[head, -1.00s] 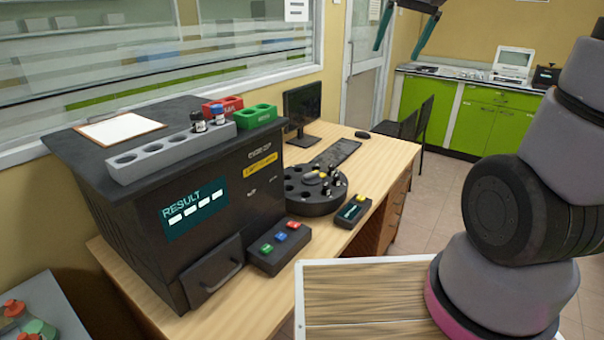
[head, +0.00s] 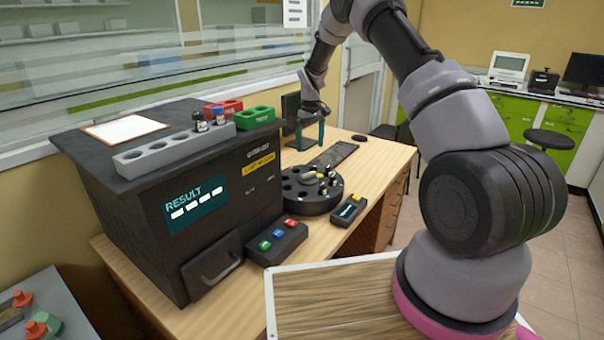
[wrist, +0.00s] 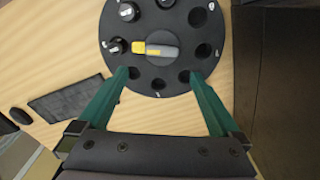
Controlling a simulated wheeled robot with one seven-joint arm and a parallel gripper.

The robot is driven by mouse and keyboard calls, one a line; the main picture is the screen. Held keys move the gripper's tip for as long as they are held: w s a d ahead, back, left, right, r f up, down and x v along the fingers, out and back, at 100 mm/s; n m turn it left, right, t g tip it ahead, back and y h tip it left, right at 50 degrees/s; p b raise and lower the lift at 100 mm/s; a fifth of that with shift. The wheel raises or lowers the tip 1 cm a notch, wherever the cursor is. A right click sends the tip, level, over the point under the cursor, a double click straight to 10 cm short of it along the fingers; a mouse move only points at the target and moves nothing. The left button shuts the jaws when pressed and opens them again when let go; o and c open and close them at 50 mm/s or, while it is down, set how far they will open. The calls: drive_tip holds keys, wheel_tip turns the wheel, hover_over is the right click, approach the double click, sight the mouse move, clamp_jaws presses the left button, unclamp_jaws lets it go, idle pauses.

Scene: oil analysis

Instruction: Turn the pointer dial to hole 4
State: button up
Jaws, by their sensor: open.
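The round black dial (head: 312,208) stands on the wooden desk, to the right of the analysis machine. In the wrist view the dial (wrist: 172,28) fills the top middle. Its pointer (wrist: 160,50) is a grey bar with a yellow end, lying across the centre, yellow end to the left. Several holes ring it; some hold dark-capped vials (wrist: 118,46), others are empty. Small white marks by the holes are too small to read. My gripper (head: 310,146) is above the far side of the dial, fingers down. In the wrist view the open, empty green fingers (wrist: 160,74) straddle the dial's near edge, apart from the pointer.
The black machine (head: 180,215) with a RESULT screen stands left. A button box (head: 277,243) and a small display device (head: 349,211) sit near the dial. A keyboard (head: 335,154) and monitor (head: 290,115) are behind.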

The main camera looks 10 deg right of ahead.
sight(308, 173)
drive_tip(key=f, duration=1.2)
drive_tip(key=shift+a+f, duration=0.1)
drive_tip(key=shift+a, duration=0.15)
drive_tip(key=c, duration=1.1)
drive_tip(key=shift+o, duration=0.2)
